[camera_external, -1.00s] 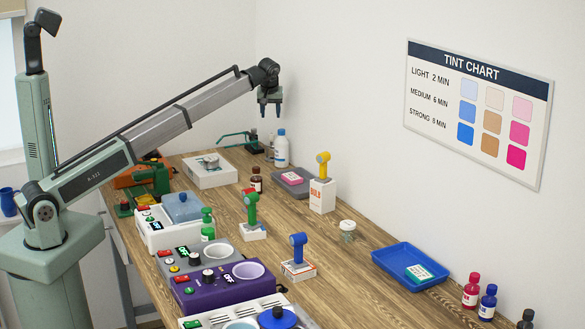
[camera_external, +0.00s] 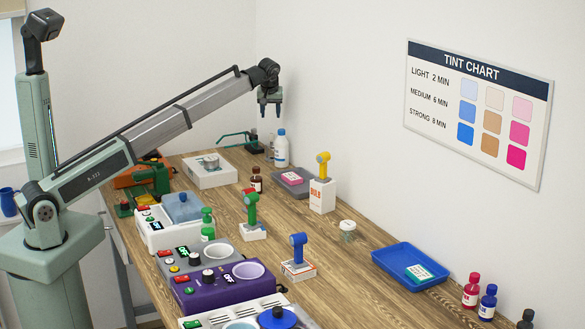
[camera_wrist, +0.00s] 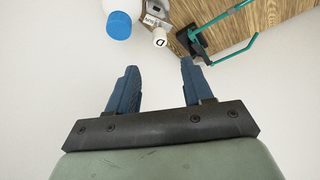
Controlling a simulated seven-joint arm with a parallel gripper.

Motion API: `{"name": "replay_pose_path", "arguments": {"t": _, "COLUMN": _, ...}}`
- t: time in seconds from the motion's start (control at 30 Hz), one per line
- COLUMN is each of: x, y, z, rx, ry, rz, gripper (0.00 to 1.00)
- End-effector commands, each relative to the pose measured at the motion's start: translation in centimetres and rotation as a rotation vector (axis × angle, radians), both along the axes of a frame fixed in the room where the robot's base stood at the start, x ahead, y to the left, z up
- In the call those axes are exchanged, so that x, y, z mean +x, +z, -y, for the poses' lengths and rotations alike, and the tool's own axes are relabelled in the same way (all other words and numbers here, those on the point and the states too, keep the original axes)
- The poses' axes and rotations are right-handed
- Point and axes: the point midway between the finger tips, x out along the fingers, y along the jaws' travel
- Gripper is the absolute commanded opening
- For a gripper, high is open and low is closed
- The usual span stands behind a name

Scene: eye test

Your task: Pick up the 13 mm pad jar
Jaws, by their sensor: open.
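A small clear jar with a white lid (camera_external: 347,231) stands upright on the wooden table, between the yellow-topped white box and the blue tray. It looks like the pad jar, but no size marking can be read on it. My gripper (camera_external: 270,110) is open and empty, high above the far end of the table, well away from that jar. In the wrist view my gripper's two blue fingers (camera_wrist: 157,70) are apart with nothing between them. The jar does not show in the wrist view.
A blue-capped bottle (camera_external: 281,152) and teal frame (camera_wrist: 224,20) are near my gripper. Purple machine (camera_external: 222,286) in front.

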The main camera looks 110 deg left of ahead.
Motion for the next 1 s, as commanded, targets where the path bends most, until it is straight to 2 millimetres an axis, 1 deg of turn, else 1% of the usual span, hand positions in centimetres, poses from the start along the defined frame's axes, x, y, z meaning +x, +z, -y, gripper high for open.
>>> {"name": "replay_pose_path", "arguments": {"t": 0.33, "x": 0.0, "y": 0.0, "z": 0.0, "rx": 0.0, "ry": 0.0, "rz": 0.0, "gripper": 0.52}}
{"name": "replay_pose_path", "arguments": {"t": 0.63, "x": 0.0, "y": 0.0, "z": 0.0, "rx": 0.0, "ry": 0.0, "rz": 0.0, "gripper": 0.8}}
{"name": "replay_pose_path", "arguments": {"t": 0.87, "x": 0.0, "y": 0.0, "z": 0.0, "rx": 0.0, "ry": 0.0, "rz": 0.0, "gripper": 0.81}}
{"name": "replay_pose_path", "arguments": {"t": 0.97, "x": 0.0, "y": 0.7, "z": -0.1, "rx": 0.001, "ry": 0.0, "rz": 0.001, "gripper": 0.81}}
{"name": "replay_pose_path", "arguments": {"t": 1.0, "x": 0.0, "y": 1.2, "z": -0.1, "rx": 0.001, "ry": 0.001, "rz": 0.001, "gripper": 0.81}}
